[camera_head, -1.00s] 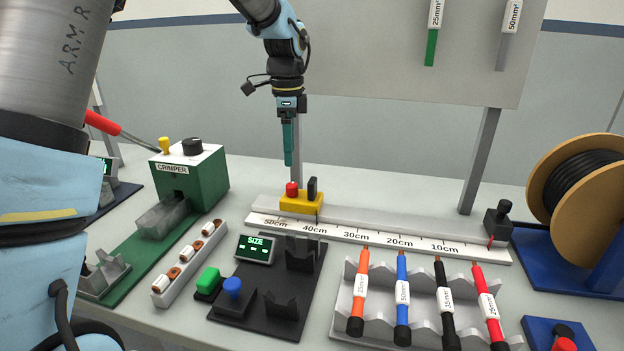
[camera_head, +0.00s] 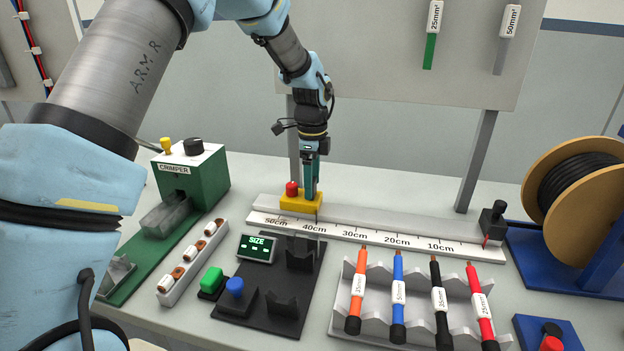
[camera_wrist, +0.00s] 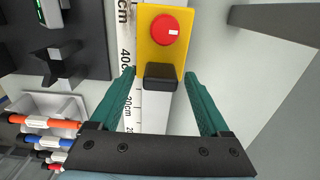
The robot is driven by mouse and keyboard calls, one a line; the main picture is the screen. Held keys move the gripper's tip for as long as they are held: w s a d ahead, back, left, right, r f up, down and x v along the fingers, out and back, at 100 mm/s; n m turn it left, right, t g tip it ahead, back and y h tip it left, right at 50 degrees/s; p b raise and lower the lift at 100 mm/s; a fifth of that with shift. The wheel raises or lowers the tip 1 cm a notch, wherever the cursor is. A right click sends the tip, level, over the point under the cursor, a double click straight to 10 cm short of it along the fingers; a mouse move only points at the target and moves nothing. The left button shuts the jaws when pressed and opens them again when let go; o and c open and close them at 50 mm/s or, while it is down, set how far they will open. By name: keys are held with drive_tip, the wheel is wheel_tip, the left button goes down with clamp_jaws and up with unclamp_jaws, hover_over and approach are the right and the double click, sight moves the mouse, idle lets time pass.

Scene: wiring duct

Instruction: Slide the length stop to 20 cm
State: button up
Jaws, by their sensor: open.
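The length stop (camera_head: 301,204) is a yellow block with a red knob and a black upright handle. It sits on the white ruler rail (camera_head: 372,237) at about the 40 cm mark, and it also shows in the wrist view (camera_wrist: 147,45). My gripper (camera_head: 311,192) is lowered over the stop, pointing down. In the wrist view my gripper (camera_wrist: 160,78) has its two green fingers apart, one on each side of the black handle (camera_wrist: 161,77). Gaps show between the fingers and the handle. The handle is mostly hidden by the gripper in the head view.
A small black stop (camera_head: 492,222) stands at the rail's right end, beside the cable spool (camera_head: 560,185). The green crimper (camera_head: 196,178) is at left. The rail is clear between 30 and 10 cm.

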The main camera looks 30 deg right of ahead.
drive_tip(key=shift+f, duration=0.2)
drive_tip(key=shift+c, duration=0.2)
clamp_jaws()
idle(0.4)
idle(0.8)
